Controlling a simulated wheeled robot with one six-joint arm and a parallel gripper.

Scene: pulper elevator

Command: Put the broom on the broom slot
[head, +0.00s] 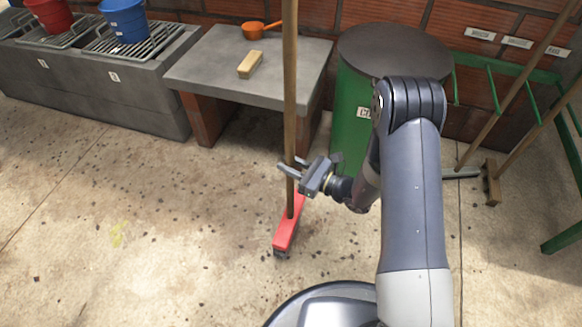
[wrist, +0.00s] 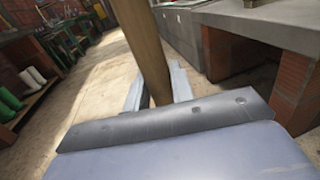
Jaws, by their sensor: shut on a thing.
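The broom has a long wooden handle (head: 289,80) and a red head (head: 288,233). It stands nearly upright in front of the grey table, its head at or just above the floor; I cannot tell if it touches. My gripper (head: 291,172) is shut on the lower handle, above the head. In the wrist view the handle (wrist: 146,45) runs up between the fingers (wrist: 155,92). The green rack (head: 492,64) is on the right by the brick wall, with small white labels (head: 517,42) above it, too small to read. I cannot tell which slot is the broom's.
Two wooden-handled tools (head: 510,85) lean at the rack. A green drum (head: 358,125) with a dark lid stands between broom and rack. Floor at left is clear.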

